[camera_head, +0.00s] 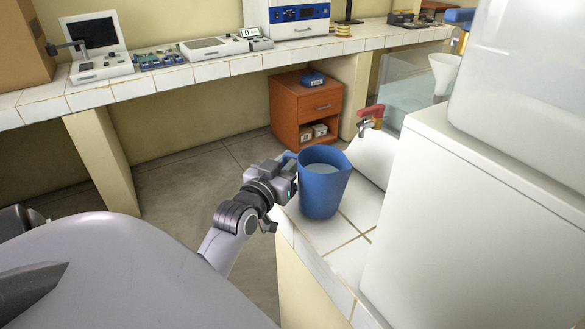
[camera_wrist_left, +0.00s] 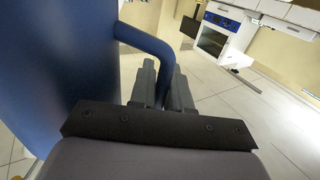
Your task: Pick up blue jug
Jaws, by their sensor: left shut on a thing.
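The blue jug (camera_head: 322,188) stands upright at the near corner of the white tiled counter in the head view, with pale liquid visible inside. I cannot tell whether its base touches the tiles. My left gripper (camera_head: 285,170) is at the jug's left side, by its handle. In the left wrist view the jug's wall (camera_wrist_left: 60,70) fills the left side. The fingers of my left gripper (camera_wrist_left: 162,85) are shut on its blue handle (camera_wrist_left: 150,42), which runs down between them. My right gripper is not in view.
The tiled counter (camera_head: 348,262) has a white box-like unit (camera_head: 465,230) close on the jug's right. A red-handled tap (camera_head: 370,118) stands behind the jug. An orange cabinet (camera_head: 290,105) stands on the floor beyond. Open floor (camera_head: 185,185) lies left of the counter.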

